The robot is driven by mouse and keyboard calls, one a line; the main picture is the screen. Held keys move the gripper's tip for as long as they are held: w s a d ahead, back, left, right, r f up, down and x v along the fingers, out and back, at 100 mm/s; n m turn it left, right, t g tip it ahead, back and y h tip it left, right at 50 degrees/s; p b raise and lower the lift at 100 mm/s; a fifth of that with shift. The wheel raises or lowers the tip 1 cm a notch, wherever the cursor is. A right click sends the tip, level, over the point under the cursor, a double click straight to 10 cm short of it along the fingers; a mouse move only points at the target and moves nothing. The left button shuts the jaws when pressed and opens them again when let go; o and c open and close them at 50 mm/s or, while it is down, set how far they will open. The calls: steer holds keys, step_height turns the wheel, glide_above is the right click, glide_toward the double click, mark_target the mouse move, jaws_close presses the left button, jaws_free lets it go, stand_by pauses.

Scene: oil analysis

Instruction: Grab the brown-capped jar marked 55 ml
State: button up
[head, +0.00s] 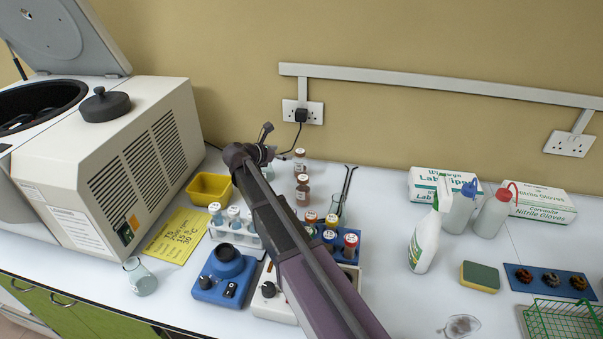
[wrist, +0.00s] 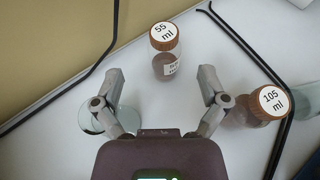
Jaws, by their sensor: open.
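The brown-capped jar marked 55 ml (wrist: 165,50) stands upright on the white bench, ahead of my gripper (wrist: 162,82) and roughly centred between its spread fingers in the wrist view. Its white cap label reads 55 ml, and a label shows on its side. My gripper is open and empty, apart from the jar. A similar brown-capped jar marked 105 ml (wrist: 262,106) stands to the right, beside the right finger. In the head view my gripper (head: 266,132) is left of two brown jars; the farther one (head: 300,164) appears to be the 55 ml jar.
A clear glass vessel (wrist: 98,118) is partly hidden by the left finger. A black cable (wrist: 92,68) runs along the left, by the wall. Dark bent rods (wrist: 245,48) lie on the right. A yellow tray (head: 208,188) and vial racks (head: 236,237) stand near my arm.

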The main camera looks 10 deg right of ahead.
mark_target(298, 152)
steer(key=shift+b+x, duration=0.45)
steer(key=shift+x, duration=1.35)
steer(key=shift+w+d+f+b, duration=0.2)
steer(key=shift+d+f+b, duration=0.2)
steer(key=shift+d, duration=0.15)
steer(key=shift+b+x, duration=0.7)
steer(key=shift+x, duration=1.2)
steer(key=shift+s+d, duration=0.1)
jaws_close()
